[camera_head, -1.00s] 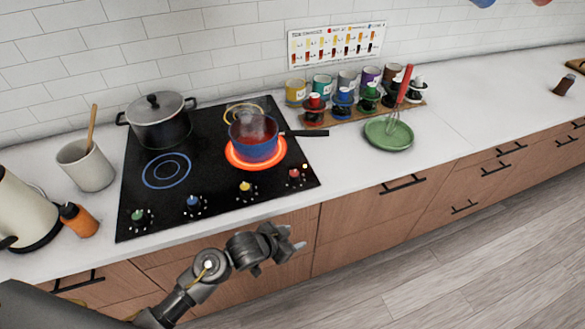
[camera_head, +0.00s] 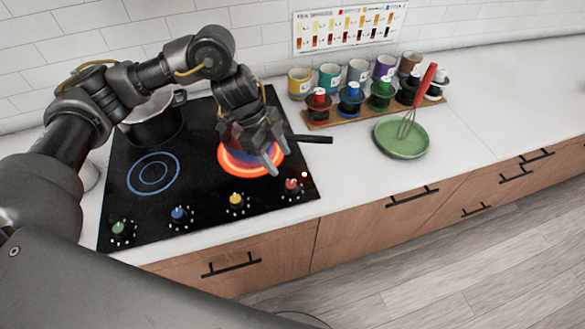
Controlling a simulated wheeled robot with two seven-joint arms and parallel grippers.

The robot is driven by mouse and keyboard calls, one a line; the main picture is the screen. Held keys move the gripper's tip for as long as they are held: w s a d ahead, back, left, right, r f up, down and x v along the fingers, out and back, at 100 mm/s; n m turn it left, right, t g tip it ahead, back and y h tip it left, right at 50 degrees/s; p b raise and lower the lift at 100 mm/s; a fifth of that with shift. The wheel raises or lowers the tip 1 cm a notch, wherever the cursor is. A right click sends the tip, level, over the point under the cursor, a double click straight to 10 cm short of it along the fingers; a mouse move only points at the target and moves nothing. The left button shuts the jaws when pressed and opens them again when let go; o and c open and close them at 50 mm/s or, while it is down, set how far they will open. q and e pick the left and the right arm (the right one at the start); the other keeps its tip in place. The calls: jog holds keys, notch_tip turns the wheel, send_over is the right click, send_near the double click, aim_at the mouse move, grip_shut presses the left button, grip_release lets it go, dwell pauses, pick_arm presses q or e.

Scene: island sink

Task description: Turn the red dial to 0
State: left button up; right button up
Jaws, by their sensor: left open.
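The red dial (camera_head: 292,185) sits at the front right corner of the black cooktop (camera_head: 200,205). The burner (camera_head: 232,168) at the right glows red-orange. My left gripper (camera_head: 272,165) hangs over that burner, behind and a little left of the red dial, with its fingers pointing down toward the front. It is open and looks apart from the dial. The arm and gripper hide most of the blue saucepan, whose dark handle (camera_head: 316,139) sticks out to the right. My right gripper is not in view.
Yellow (camera_head: 236,200), blue (camera_head: 180,213) and green (camera_head: 120,229) dials line the cooktop's front edge. A lidded pot (camera_head: 155,125) stands at the back left. A wooden rack with several coloured jars and a green plate (camera_head: 402,140) with a whisk are to the right.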

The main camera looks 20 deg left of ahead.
aim_at(291, 184)
pick_arm(q)
jog(key=x, duration=0.5)
jog(key=a+p+x, duration=0.1)
jog(key=x, duration=0.2)
jog(key=shift+d+f, duration=0.1)
jog(key=shift+f, duration=0.2)
jog(key=shift+x, duration=0.8)
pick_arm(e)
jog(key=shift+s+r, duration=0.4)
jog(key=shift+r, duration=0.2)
pick_arm(q)
jog(key=c, duration=0.9)
jog(key=shift+c, duration=0.3)
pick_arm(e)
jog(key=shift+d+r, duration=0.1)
